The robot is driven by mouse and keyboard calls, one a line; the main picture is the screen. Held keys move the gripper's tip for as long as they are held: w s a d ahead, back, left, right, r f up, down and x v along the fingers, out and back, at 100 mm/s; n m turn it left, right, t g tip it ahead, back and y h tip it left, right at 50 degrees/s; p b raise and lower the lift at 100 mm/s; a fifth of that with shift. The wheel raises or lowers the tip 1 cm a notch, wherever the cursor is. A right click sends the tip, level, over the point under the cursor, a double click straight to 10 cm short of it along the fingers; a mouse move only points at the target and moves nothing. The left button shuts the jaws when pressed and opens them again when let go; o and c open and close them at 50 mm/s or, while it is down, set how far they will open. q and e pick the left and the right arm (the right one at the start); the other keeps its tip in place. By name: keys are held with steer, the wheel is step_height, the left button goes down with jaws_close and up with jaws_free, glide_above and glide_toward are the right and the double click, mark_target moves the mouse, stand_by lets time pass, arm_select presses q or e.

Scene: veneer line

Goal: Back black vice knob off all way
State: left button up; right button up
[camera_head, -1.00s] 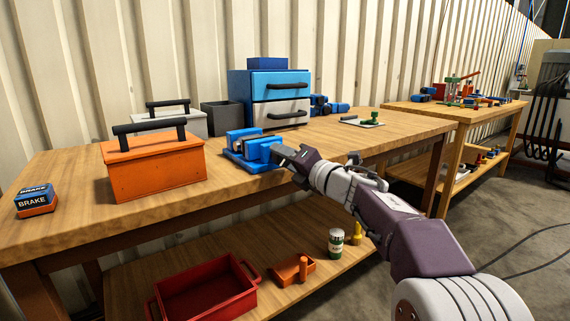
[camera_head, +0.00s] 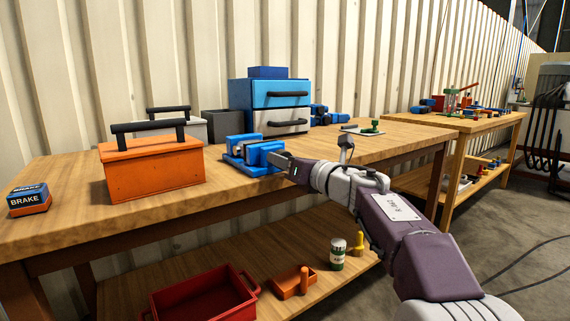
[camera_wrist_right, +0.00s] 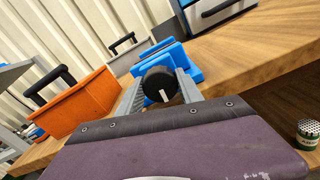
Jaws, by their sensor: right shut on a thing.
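The blue vice (camera_head: 250,152) sits on the workbench near its front edge, right of the orange toolbox. Its black knob (camera_wrist_right: 159,85) shows in the right wrist view with a white mark on its face. My right gripper (camera_wrist_right: 160,90) is shut on the knob, one grey finger on each side. In the head view the right gripper (camera_head: 284,162) reaches the vice from the right and the knob is hidden by it. The vice also shows in the wrist view (camera_wrist_right: 192,70) behind the knob. My left gripper is not in view.
An orange toolbox (camera_head: 152,168) stands left of the vice, and a blue and white drawer cabinet (camera_head: 275,94) stands behind it. A brake box (camera_head: 28,199) lies at the far left. A red tray (camera_head: 203,298) and a can (camera_head: 337,254) are on the lower shelf.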

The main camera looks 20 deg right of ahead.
stand_by(0.3)
steer(key=o, duration=1.4)
steer(key=p+v, duration=0.1)
steer(key=v, duration=0.8)
